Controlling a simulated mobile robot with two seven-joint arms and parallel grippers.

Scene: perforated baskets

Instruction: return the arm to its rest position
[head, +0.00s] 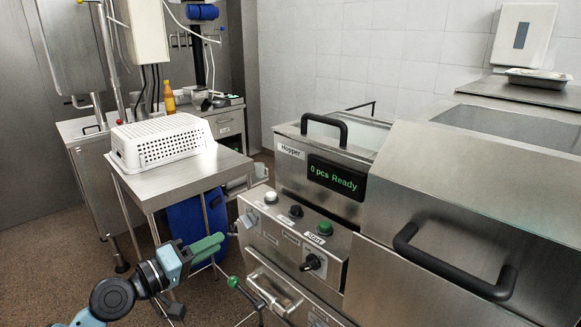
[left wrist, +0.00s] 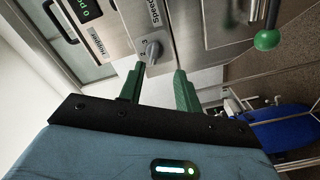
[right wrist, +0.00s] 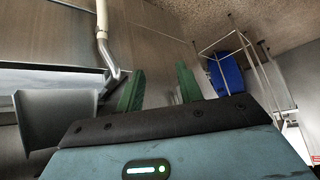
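My left gripper (head: 222,241) is in the lower middle of the head view, its green fingers pointing right towards the machine's control panel (head: 285,232). In the left wrist view the two fingers (left wrist: 160,80) stand apart with nothing between them. A grey speed knob (left wrist: 153,50) shows just beyond the fingertips; I cannot tell the exact gap. My right gripper is not in the head view. In the right wrist view its fingers (right wrist: 160,82) are apart and empty, in front of metal walls and a pipe (right wrist: 104,40).
A lever with a green ball (head: 233,282) sticks out low beside the left gripper. A white perforated basket (head: 163,143) lies on a steel table (head: 180,180), with a blue drum (head: 200,222) below. The hopper (head: 335,165) display reads "0 pcs Ready". A black handle (head: 455,265) juts out at right.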

